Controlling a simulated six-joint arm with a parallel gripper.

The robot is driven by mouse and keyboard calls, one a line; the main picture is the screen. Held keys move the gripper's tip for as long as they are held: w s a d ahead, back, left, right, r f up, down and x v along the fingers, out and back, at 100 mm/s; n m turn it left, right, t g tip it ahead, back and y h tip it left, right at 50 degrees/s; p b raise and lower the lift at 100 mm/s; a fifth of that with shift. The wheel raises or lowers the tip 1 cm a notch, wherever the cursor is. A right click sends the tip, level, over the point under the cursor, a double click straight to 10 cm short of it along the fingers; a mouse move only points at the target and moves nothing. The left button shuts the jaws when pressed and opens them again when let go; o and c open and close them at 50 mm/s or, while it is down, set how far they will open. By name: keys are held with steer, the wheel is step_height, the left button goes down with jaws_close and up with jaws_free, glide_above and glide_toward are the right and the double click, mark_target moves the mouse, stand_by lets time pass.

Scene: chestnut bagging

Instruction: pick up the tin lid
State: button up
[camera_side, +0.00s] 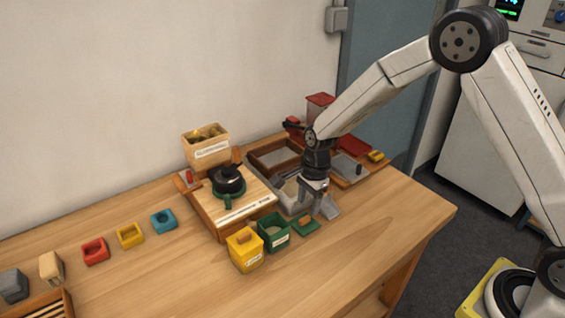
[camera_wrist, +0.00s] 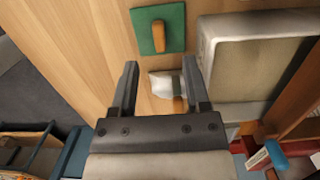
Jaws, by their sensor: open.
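The tin lid (camera_side: 306,225) is a flat green square with a wooden grip. It lies on the table just right of the open green tin (camera_side: 274,234). In the wrist view the lid (camera_wrist: 174,14) lies beyond my fingertips, near the top edge. My gripper (camera_side: 316,207) is open, with nothing held between its fingers, and stands a little behind and right of the lid. In the wrist view the gripper (camera_wrist: 160,72) shows both fingers apart. A closed yellow tin (camera_side: 245,252) with a wooden grip stands left of the green tin.
A small pale scoop-like piece (camera_wrist: 161,85) shows between my fingers, apparently below them. A grey tray (camera_wrist: 255,65) lies close on the right in the wrist view. A wooden board with a black pot (camera_side: 228,180) stands left. The front right table (camera_side: 385,225) is clear.

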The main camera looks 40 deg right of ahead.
mark_target(305, 218)
steer(key=shift+a+f, duration=0.2)
steer(key=shift+f, duration=1.1)
steer(key=shift+a+f, duration=0.2)
steer(key=shift+f, duration=1.05)
jaws_close()
